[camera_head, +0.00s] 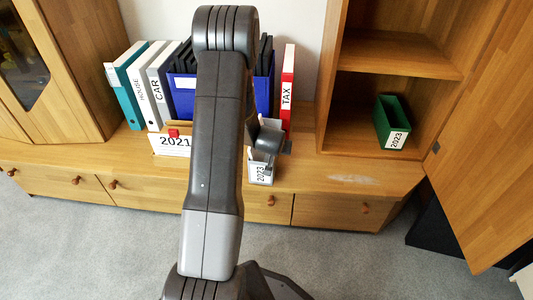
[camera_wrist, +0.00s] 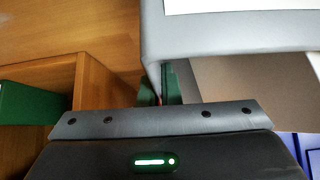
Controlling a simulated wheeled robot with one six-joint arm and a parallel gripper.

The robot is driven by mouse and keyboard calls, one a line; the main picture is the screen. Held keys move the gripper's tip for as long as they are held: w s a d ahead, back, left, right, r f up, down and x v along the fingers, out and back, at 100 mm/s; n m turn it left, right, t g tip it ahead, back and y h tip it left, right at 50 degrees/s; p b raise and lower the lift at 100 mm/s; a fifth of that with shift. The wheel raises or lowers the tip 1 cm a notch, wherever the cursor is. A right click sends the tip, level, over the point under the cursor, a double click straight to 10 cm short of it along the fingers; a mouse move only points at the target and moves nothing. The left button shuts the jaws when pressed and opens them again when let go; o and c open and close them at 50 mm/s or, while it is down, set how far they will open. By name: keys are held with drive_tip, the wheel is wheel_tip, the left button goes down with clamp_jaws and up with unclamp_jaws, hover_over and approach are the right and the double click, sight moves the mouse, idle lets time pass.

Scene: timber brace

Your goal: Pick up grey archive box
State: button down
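The grey archive box (camera_head: 261,170) stands on the cabinet top, just right of my arm in the head view. It is a pale grey box with a white label that reads 2023, and my arm and gripper hide part of it. My gripper (camera_head: 268,147) is at the upper part of this box. In the wrist view a grey box wall (camera_wrist: 225,32) with a white label fills the upper right, close to the gripper.
A box labelled 2021 (camera_head: 169,146) stands left of my arm. Upright binders (camera_head: 141,88), a blue holder (camera_head: 184,93) and a red TAX binder (camera_head: 288,85) stand behind. A green box (camera_head: 392,122) sits in the open cabinet at right. The cabinet top is clear at right.

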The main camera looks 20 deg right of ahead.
drive_tip(key=shift+r+p, duration=1.55)
drive_tip(key=shift+r, duration=0.45)
drive_tip(key=shift+f, duration=0.1)
